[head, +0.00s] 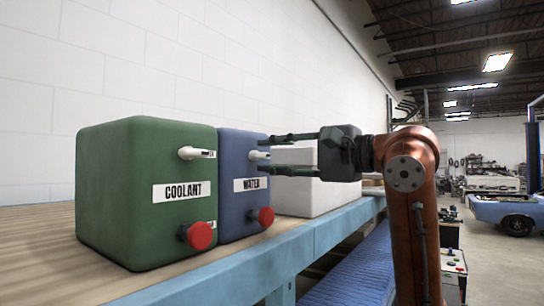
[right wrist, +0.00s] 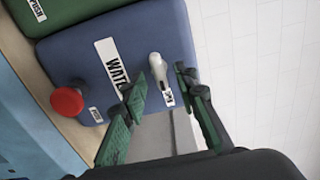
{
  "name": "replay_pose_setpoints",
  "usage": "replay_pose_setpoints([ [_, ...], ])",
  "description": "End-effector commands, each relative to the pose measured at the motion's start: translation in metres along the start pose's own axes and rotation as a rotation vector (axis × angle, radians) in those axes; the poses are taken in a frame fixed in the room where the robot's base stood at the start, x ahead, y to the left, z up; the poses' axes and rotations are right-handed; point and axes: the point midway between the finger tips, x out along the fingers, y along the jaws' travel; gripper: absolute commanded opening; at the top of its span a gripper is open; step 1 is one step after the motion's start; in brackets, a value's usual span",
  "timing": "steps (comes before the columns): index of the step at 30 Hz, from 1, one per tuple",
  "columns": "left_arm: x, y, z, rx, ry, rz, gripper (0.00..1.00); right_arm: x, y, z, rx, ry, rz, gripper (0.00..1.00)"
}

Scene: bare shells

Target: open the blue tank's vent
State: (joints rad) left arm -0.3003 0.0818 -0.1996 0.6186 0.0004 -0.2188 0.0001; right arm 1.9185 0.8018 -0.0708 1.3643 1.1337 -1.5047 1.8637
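The blue tank (head: 238,205) has a WATER label and stands on the bench beside the green tank. Its vent is a small white lever (head: 258,155) high on the front face, with a small printed label beside it. The lever also shows in the right wrist view (right wrist: 158,70). My right gripper (head: 270,155) is open, one finger above and one below the lever's height in the head view. In the right wrist view the lever's end sits between the fingertips (right wrist: 160,82), with gaps on both sides. My left gripper is out of view.
The green COOLANT tank (head: 130,190) stands close on the left with its own white lever (head: 190,153) and red knob (head: 200,236). The blue tank's red knob (head: 266,217) sticks out below its label. A white box (head: 310,190) stands behind to the right.

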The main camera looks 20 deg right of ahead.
Motion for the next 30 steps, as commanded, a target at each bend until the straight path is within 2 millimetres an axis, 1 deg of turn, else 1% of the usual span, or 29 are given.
replay_pose_setpoints([
  [5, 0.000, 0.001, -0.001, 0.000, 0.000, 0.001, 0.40, -0.024, -0.001, -0.001, -0.001, 0.001, -0.003, 0.28],
  [12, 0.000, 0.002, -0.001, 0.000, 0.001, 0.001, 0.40, -0.075, -0.001, -0.001, -0.001, 0.003, -0.004, 0.28],
  [18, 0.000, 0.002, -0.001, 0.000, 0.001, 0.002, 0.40, -0.106, 0.000, -0.001, 0.001, 0.002, -0.002, 0.28],
  [21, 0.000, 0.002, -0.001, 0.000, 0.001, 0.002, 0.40, -0.114, 0.000, -0.001, 0.001, 0.000, -0.001, 0.28],
  [24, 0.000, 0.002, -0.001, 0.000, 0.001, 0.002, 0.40, -0.117, 0.000, -0.001, 0.001, 0.001, 0.000, 0.28],
  [30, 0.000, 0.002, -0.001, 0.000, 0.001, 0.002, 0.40, -0.118, 0.000, -0.001, 0.001, 0.001, 0.000, 0.28],
])
